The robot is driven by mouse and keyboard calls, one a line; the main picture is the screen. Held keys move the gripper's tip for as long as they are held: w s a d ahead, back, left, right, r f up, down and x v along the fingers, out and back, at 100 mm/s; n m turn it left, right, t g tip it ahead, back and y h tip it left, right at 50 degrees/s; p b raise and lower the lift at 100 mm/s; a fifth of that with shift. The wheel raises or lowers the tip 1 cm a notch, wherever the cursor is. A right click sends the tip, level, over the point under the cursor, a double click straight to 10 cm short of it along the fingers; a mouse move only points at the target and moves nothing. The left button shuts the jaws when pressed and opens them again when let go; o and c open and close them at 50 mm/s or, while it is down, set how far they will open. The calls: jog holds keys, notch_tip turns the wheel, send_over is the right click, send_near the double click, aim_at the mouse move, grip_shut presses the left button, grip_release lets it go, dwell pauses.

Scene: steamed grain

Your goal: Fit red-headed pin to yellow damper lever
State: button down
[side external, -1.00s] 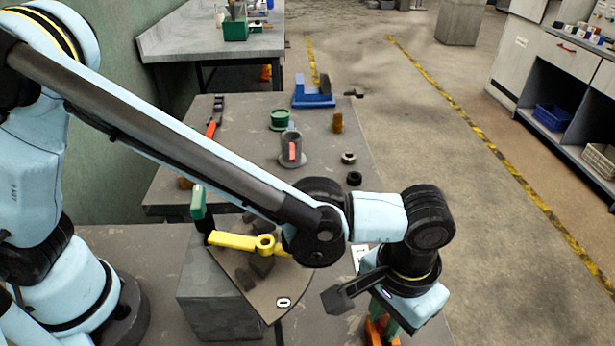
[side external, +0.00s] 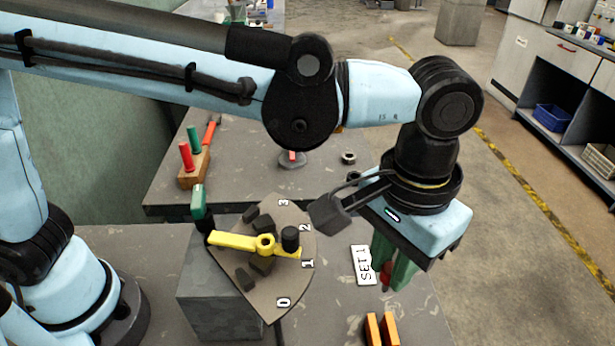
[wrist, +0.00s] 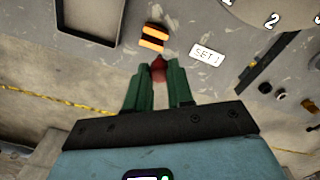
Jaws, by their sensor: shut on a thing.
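My gripper (side external: 390,278) has green fingers shut on the red-headed pin (side external: 387,268), above the table. The pin's red part also shows between the fingertips in the wrist view (wrist: 158,69); its shaft cannot be made out. The yellow damper lever (side external: 232,241) lies across a brown sector plate (side external: 272,302) marked 0 to 3, left of my gripper. Its ring with a hole sits mid-lever, and its right tip lies between 1 and 2. A black knob (side external: 290,239) stands beside that tip. A green handle (side external: 198,203) stands at the lever's left end.
Two orange blocks (side external: 381,329) stand below my gripper, with a gap between them. A white "SET 1" tag (side external: 363,265) lies beside my gripper. Dark lumps lie on the plate around the lever.

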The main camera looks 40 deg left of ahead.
jog(key=s+a+r, duration=0.3)
jog(key=a+r, duration=0.2)
jog(key=a, duration=0.2)
jog(key=s+a+r, duration=0.3)
jog(key=a+r, duration=0.2)
jog(key=a, duration=0.2)
jog(key=shift+s+f, duration=0.2)
jog(key=shift+f, duration=2)
jog(key=shift+f, duration=1.05)
dwell(2.3)
jog(key=shift+r, duration=0.3)
dwell(0.3)
jog(key=c, duration=0.9)
grip_release()
